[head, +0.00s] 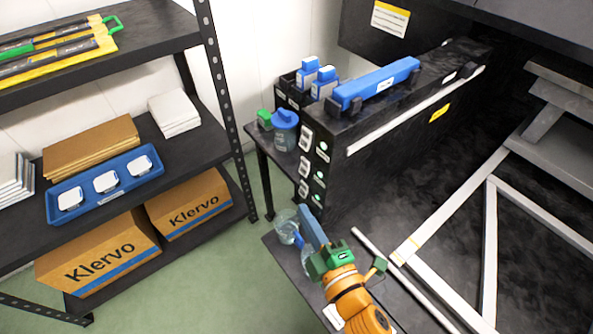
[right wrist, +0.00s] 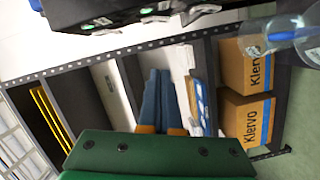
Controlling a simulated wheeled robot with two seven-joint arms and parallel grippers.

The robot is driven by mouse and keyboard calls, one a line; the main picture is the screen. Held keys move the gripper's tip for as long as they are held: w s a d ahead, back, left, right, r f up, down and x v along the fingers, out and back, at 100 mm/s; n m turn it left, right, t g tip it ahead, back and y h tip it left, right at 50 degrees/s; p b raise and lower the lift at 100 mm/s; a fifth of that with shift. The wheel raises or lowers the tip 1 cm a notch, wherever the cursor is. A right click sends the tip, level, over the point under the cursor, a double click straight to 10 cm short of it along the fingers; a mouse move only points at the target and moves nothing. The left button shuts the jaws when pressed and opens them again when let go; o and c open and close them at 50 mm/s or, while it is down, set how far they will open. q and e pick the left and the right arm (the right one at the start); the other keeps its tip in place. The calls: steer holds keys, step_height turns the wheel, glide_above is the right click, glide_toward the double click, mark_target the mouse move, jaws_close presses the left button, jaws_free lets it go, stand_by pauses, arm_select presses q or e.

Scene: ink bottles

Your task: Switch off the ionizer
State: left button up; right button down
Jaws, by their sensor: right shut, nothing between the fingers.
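No readable label names the ionizer. A long blue bar (head: 376,83) lies on top of a black housing (head: 400,108) in the head view. The housing's near end face carries white switch plates (head: 304,165) in a column, with small green-lit spots (head: 320,175) beside them. Part of this face also shows at the top of the right wrist view (right wrist: 110,14). Which position the switches are in is too small to tell. My right gripper (head: 306,214), green with blue fingers, is shut and empty, just below the end face. Its fingers show together in the right wrist view (right wrist: 158,74).
Clear bottles (head: 285,225) stand close beside my right gripper. A blue-capped bottle (head: 285,130) stands left of the housing. A shelf rack (head: 222,90) at left holds Klervo boxes (head: 100,250) and a blue tray (head: 85,205). White rails (head: 490,240) lie at right. Green floor is open between.

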mark_target(305, 167)
steer(key=w+f, duration=0.2)
steer(key=w, duration=0.9)
steer(key=shift+w+a, duration=0.15)
steer(key=shift+a, duration=0.15)
steer(key=shift+w+d+f+n+t+b, duration=0.25)
steer(key=shift+d+n+t+b, duration=0.1)
steer(key=shift+n+b, duration=0.5)
